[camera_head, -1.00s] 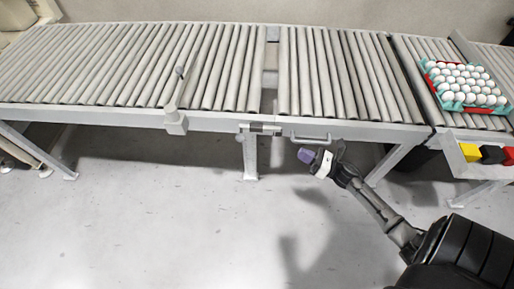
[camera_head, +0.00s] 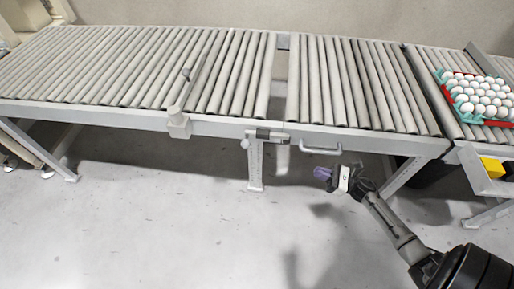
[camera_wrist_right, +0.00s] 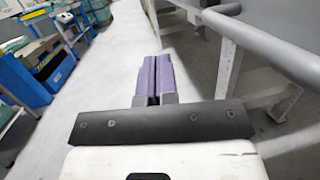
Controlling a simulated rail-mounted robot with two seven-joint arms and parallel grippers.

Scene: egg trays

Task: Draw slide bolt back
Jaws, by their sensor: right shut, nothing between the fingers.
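The slide bolt (camera_head: 268,135) sits on the front rail of the conveyor, at the gap between two roller sections. A grey handle (camera_head: 321,149) is on the rail just right of it. My right gripper (camera_head: 321,173) is shut and empty, below and in front of the handle, apart from the rail. In the right wrist view its purple fingers (camera_wrist_right: 154,76) are together, pointing away over the floor. A grey bar (camera_wrist_right: 268,55) runs along the right of that view; I cannot tell if it is the handle. My left gripper is not in view.
A teal and red tray of eggs (camera_head: 447,78) stands on the rollers at the right. A small post (camera_head: 179,124) stands on the rail at left. The floor in front is clear.

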